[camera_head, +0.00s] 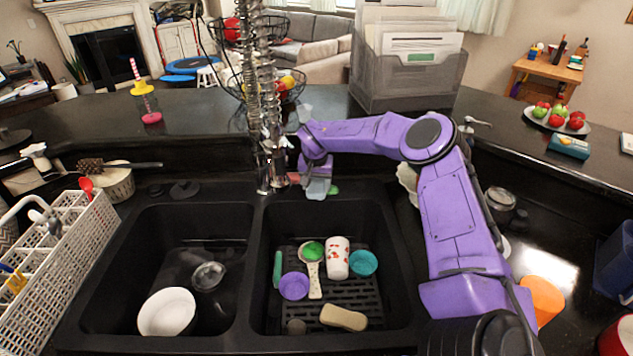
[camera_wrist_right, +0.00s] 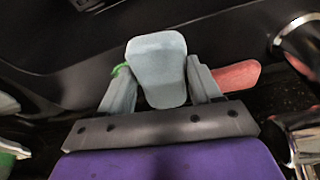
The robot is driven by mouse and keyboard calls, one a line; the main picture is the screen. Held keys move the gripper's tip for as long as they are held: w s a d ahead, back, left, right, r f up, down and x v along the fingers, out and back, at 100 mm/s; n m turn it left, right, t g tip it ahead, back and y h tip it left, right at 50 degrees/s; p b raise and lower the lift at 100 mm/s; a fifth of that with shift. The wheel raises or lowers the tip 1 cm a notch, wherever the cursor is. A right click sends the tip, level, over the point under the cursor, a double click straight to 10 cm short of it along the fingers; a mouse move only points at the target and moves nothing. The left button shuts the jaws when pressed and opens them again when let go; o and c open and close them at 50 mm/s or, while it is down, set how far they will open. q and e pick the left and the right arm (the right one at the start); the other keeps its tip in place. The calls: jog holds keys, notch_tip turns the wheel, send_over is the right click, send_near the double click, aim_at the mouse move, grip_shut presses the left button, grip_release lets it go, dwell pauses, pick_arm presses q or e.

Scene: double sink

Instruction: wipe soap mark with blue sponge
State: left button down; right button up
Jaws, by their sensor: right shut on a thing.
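My right gripper (camera_head: 317,176) is at the back rim of the right sink basin (camera_head: 390,270), just right of the tall coil faucet. It is shut on a pale blue sponge (camera_head: 318,189). In the right wrist view the sponge (camera_wrist_right: 157,62) stands out between the two grey fingers (camera_wrist_right: 160,98). I cannot make out a soap mark in either view, and whether the sponge touches the surface is unclear. My left gripper is not in view.
A red sponge (camera_wrist_right: 238,76) and a green item (camera_head: 333,190) lie close beside the gripper. The coil faucet (camera_head: 268,120) stands just left. A white bowl (camera_head: 167,312) is in the left basin.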

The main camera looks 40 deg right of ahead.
jog(key=shift+f, duration=0.25)
jog(key=shift+d, duration=0.1)
